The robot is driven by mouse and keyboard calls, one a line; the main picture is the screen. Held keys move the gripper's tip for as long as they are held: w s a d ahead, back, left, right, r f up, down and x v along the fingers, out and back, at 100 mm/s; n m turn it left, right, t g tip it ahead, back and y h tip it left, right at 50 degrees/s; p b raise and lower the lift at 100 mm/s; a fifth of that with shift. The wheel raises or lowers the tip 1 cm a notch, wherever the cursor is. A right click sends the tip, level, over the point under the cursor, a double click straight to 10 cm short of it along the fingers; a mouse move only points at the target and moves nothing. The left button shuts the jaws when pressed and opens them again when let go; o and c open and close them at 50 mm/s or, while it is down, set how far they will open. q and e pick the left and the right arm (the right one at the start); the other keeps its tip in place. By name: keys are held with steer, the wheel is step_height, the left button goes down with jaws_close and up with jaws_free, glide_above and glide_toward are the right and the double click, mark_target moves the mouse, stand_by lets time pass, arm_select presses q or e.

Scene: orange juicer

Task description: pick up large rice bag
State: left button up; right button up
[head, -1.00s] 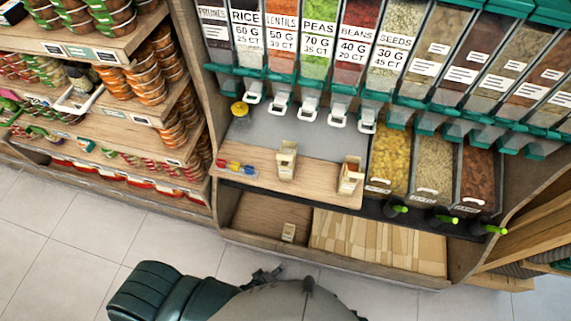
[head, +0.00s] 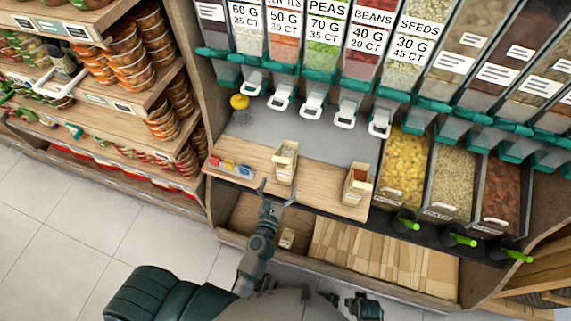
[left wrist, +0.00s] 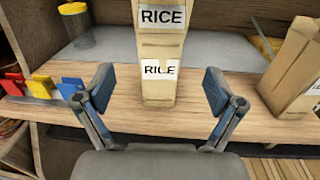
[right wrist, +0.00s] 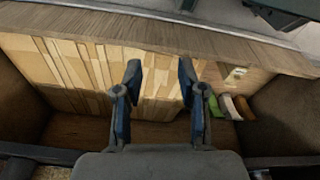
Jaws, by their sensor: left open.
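A tall tan paper bag, the large rice bag (head: 285,163), stands upright on the wooden counter. In the left wrist view, this rice bag (left wrist: 161,50) carries two RICE labels and stands centred, beyond the fingertips. My left gripper (head: 276,191) is open and empty at the counter's front edge, just in front of the bag. In the left wrist view its fingers (left wrist: 158,88) point to either side of the bag, apart from it. My right gripper (right wrist: 160,72) is open and empty, facing the lower shelf.
A second paper bag (head: 357,184) stands to the right on the counter (head: 322,187). Colored clips (head: 231,167) lie at the left, with a yellow-lidded jar (head: 239,102) behind. Dispensers hang above. A small bag (head: 287,238) and flat paper bags (head: 375,250) occupy the lower shelf.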

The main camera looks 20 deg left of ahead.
mark_target(286, 171)
arm_select(q)
steer(key=w, duration=0.5)
steer(key=shift+w+d, duration=0.2)
steer(key=shift+d, duration=0.1)
steer(key=w, duration=0.2)
steer(key=w+a, duration=0.1)
steer(key=w, duration=0.2)
steer(key=shift+w+a+p, duration=0.2)
steer(key=shift+w+p, duration=0.15)
steer(key=shift+w, duration=0.15)
steer(key=shift+d+r, duration=0.1)
steer(key=shift+d, duration=0.15)
arm_select(e)
steer(key=f, duration=0.1)
steer(key=s+f, duration=0.1)
steer(key=f, duration=0.1)
steer(key=shift+s+d+f, duration=0.15)
steer(key=shift+d, duration=0.05)
arm_select(q)
steer(key=shift+d, duration=0.1)
steer(key=c, duration=0.7)
steer(key=shift+a, duration=0.2)
jaws_close()
